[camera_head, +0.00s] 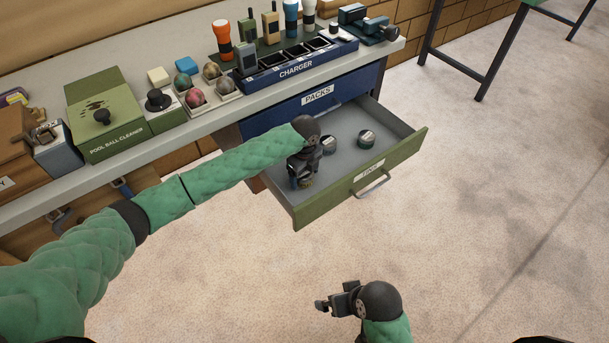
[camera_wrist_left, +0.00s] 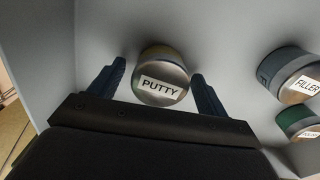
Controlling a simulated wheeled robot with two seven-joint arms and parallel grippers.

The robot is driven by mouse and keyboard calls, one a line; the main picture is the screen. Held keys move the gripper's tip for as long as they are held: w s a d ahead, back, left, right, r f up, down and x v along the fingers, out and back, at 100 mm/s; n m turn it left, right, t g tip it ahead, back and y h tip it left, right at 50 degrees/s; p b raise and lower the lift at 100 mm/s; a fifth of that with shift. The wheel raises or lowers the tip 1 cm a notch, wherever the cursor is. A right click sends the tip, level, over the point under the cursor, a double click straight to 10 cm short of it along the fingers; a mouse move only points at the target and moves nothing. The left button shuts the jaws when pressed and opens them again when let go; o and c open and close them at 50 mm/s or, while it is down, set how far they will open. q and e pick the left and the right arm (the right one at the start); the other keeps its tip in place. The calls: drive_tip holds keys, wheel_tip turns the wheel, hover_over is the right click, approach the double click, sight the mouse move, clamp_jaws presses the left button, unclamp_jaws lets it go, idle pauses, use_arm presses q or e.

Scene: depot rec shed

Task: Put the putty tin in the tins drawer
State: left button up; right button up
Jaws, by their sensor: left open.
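The green-fronted tins drawer (camera_head: 337,196) is pulled open under the bench, and its label is only partly legible. My left gripper (camera_head: 304,184) is inside the drawer near its left front corner, pointing down. In the left wrist view the putty tin (camera_wrist_left: 160,60), a metal tin with a white PUTTY label, is in the drawer between the two open fingers (camera_wrist_left: 161,88). I see no clear grip on it. In the head view the gripper hides most of the tin. My right gripper (camera_head: 323,304) is over the floor, away from the drawer; its jaw opening is unclear.
Two other tins share the drawer: a filler tin (camera_wrist_left: 289,75) and a green-banded tin (camera_wrist_left: 303,122). The blue PACKS drawer (camera_head: 318,98) is above, looking shut. On the bench stand a charger rack (camera_head: 296,70), a green pool ball cleaner box (camera_head: 104,118) and balls. Floor in front is clear.

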sight(305, 173)
use_arm(q)
wheel_tip(305, 173, up, 11)
drive_tip(key=shift+f+b, duration=0.1)
drive_tip(key=shift+b, duration=0.5)
drive_tip(key=shift+r, duration=0.45)
use_arm(e)
drive_tip(key=shift+w+a+f+y, duration=0.15)
drive_tip(key=shift+a+f+y, duration=0.25)
drive_tip(key=shift+a+f, duration=0.65)
drive_tip(key=shift+w+d+t, duration=0.1)
drive_tip(key=shift+t, duration=0.2)
